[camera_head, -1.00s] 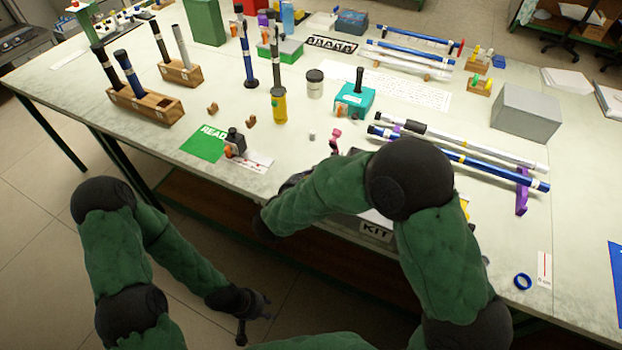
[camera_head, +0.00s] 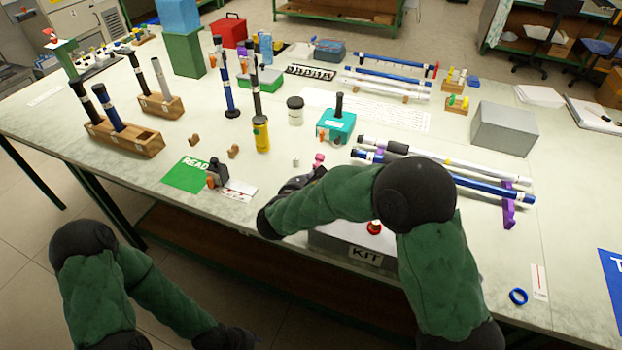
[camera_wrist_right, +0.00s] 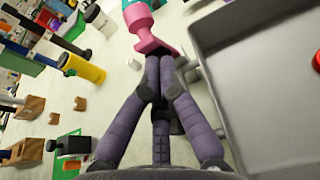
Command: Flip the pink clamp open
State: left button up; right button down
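The pink clamp (camera_head: 319,160) stands on the table just beyond my right gripper (camera_head: 300,184) in the head view. In the right wrist view the pink clamp (camera_wrist_right: 152,32) is at the top centre, with a teal part behind it. The fingers of my right gripper (camera_wrist_right: 164,62) converge at the clamp's near edge. They look shut, with no clear sign that they hold it. Contact cannot be made out for certain. My left gripper (camera_head: 228,338) hangs low at the front, off the table; its fingers are unclear.
A grey kit box (camera_head: 345,246) lies beneath my right forearm, and its wall (camera_wrist_right: 225,95) is close on the right in the wrist view. Blue and white rods (camera_head: 465,170) rest on purple supports at right. A black block (camera_head: 218,173) stands left on a green card.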

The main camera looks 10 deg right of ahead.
aim_at(321, 154)
jog(key=shift+w+d+r+g+p, duration=0.1)
jog(key=shift+w+r+g+p, duration=0.15)
jog(key=shift+p, duration=0.65)
jog(key=shift+r, duration=0.1)
jog(key=w+d+r+g+y+p, duration=0.1)
jog(key=p, duration=0.4)
jog(key=w+d+r+g+y+p, duration=0.1)
jog(key=w+g+p, duration=0.1)
jog(key=p, duration=0.4)
jog(key=w+d+r+g+y+p, duration=0.1)
jog(key=g+p, duration=0.1)
jog(key=p, duration=0.4)
jog(key=shift+w+y, duration=0.15)
jog(key=shift+y, duration=0.25)
jog(key=shift+w+d+f+g+p, duration=0.15)
jog(key=shift+w+d+g+p, duration=0.1)
jog(key=shift+p, duration=0.35)
jog(key=shift+w+d+p, duration=0.1)
jog(key=shift+w+p, duration=0.15)
jog(key=shift+p, duration=0.1)
jog(key=shift+w+d, duration=0.1)
jog(key=shift+w, duration=0.05)
